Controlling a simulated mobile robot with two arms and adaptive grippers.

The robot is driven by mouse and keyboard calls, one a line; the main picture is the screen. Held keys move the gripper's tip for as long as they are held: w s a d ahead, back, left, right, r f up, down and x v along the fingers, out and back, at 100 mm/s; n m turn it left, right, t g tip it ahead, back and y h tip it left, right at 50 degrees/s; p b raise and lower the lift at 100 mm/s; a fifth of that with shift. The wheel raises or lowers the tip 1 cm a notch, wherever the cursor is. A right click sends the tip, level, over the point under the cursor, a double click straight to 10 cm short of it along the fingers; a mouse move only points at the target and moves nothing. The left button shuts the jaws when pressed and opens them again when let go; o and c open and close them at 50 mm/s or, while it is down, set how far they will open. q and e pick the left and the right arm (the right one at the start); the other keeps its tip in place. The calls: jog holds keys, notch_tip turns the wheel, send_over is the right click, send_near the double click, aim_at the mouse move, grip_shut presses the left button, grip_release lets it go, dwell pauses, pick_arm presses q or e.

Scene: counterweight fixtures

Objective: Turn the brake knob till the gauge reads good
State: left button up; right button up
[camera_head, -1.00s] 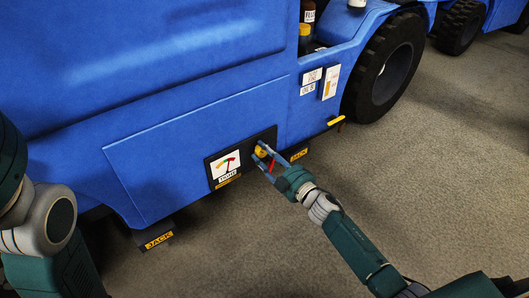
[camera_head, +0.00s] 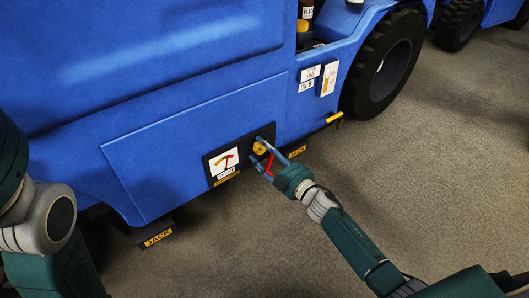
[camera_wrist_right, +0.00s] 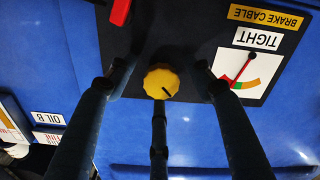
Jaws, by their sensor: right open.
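The yellow brake knob (camera_head: 260,148) sits on a dark panel (camera_head: 267,133) low on the blue vehicle's side. It also shows in the right wrist view (camera_wrist_right: 161,82), with a dark mark on its face. The gauge (camera_head: 223,162) is left of the knob; in the wrist view the gauge (camera_wrist_right: 243,72) appears upside down, with a red needle, a coloured arc and a plate reading TIGHT (camera_wrist_right: 258,38). My right gripper (camera_head: 259,156) is open, its fingers spread around the knob and apart from it. My left gripper is out of view; only part of that arm shows.
A red piece (camera_wrist_right: 120,12) sits on the panel near the knob. A BRAKE CABLE label (camera_wrist_right: 265,17) is beside the gauge. JACK plates (camera_head: 158,238) hang low on the vehicle, and a yellow handle (camera_head: 334,118) juts out to the right. The floor in front is clear.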

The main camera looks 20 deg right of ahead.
jog(key=v, duration=1.2)
